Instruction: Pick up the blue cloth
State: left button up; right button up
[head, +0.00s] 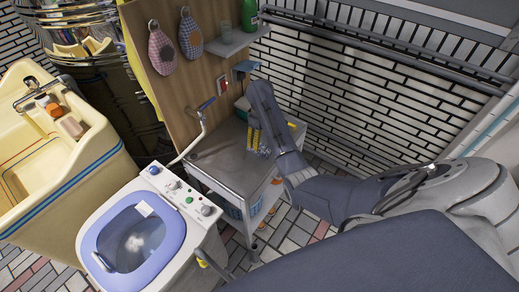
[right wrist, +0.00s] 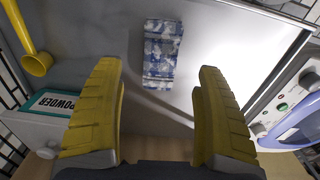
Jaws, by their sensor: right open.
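The blue cloth (right wrist: 162,53) is a folded, blue-and-white patterned piece lying flat on the steel top of a cart (right wrist: 120,30). My right gripper (right wrist: 159,78) is open and empty, with its yellow fingers pointing at the cart top. The cloth lies ahead of the gap between the fingertips, and nothing is gripped. In the head view my right gripper (head: 257,139) is over the right part of the cart top (head: 215,153), where the gripper and arm hide most of the cloth. My left gripper is not in view.
A white box marked POWDER (right wrist: 48,112) and a yellow scoop-like object (right wrist: 36,62) are at the left of the wrist view. A washing machine (head: 185,190) stands beside the cart. A wooden panel (head: 160,70) rises behind it. The cart's left part is clear.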

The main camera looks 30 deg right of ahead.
jog(key=shift+w+a+f, duration=0.1)
jog(key=shift+f, duration=2.9)
jog(key=c, duration=1.3)
jog(key=shift+r, duration=0.1)
notch_tip(320, 180, up, 12)
notch_tip(320, 180, up, 8)
send_over(260, 146)
jog(key=shift+a, duration=0.15)
